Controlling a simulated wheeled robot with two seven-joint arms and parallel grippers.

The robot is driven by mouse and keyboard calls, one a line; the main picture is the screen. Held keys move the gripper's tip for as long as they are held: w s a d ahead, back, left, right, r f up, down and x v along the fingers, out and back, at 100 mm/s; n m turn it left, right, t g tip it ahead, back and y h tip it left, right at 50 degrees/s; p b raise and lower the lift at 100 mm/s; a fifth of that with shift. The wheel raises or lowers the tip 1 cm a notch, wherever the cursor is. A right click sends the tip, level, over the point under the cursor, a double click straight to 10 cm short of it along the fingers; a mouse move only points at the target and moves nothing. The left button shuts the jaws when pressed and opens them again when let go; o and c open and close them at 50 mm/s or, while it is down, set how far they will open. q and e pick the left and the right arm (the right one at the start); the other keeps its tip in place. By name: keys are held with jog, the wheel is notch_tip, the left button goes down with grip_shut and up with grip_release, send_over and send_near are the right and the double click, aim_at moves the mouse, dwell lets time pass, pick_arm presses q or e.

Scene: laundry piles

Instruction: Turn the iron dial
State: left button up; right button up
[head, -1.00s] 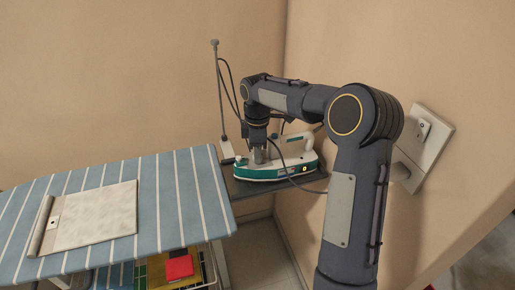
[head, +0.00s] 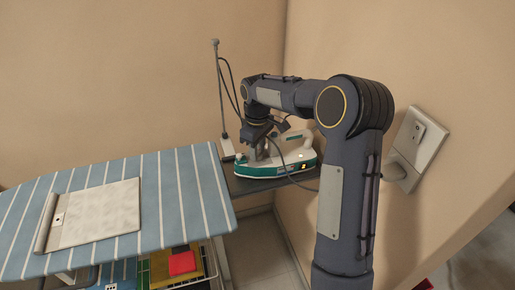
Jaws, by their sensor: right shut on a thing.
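The iron (head: 266,171) is white and teal with a lit orange light at its right end. It rests upright on the dark shelf at the right end of the ironing board. My right gripper (head: 258,154) points down onto the iron's top from above and is shut on a part there, where the dial seems to be. The dial itself is hidden by the fingers and too small to make out. My left gripper is not in view.
The striped blue ironing board (head: 170,203) carries a folded pale cloth (head: 98,214). A cord holder pole (head: 219,95) stands behind the iron. A wall outlet (head: 417,135) is at the right. A red cloth (head: 182,263) lies in a basket under the board.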

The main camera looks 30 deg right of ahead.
dwell(0.4)
jog(key=o, duration=1)
jog(key=shift+c, duration=0.2)
notch_tip(320, 180, up, 8)
jog(key=shift+f, duration=0.25)
jog(key=shift+r, duration=0.2)
